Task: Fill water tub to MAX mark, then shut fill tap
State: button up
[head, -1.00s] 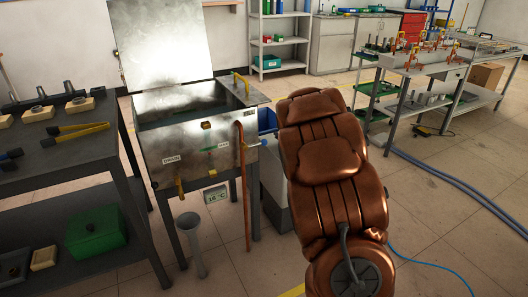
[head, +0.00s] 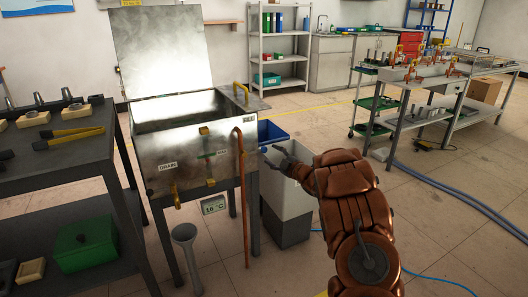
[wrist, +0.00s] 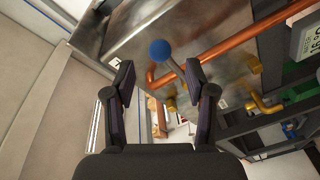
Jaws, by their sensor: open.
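The metal water tub (head: 225,165) stands on dark legs with its lid (head: 165,45) raised. I cannot make out the water level or a MAX line inside. A copper pipe (head: 242,200) runs down its right front corner and also shows in the wrist view (wrist: 230,53). A tap lever with a blue ball end (wrist: 161,50) sticks out beside the pipe. My gripper (head: 275,156) is open and empty, right of the tub. In the wrist view (wrist: 158,82) the blue ball lies just beyond and between the fingertips, apparently apart from them.
A DRAIN label (head: 167,166) and a yellow handle (head: 175,195) are on the tub's front. A small display (head: 213,205) hangs below. A dark tool bench (head: 75,165) is at left.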

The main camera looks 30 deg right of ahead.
aim_at(266, 151)
jog(key=shift+w+a, duration=0.2)
jog(key=shift+w, duration=1.4)
jog(key=shift+w+a, duration=0.15)
jog(key=shift+w, duration=1.4)
jog(key=shift+c, duration=0.4)
grip_shut()
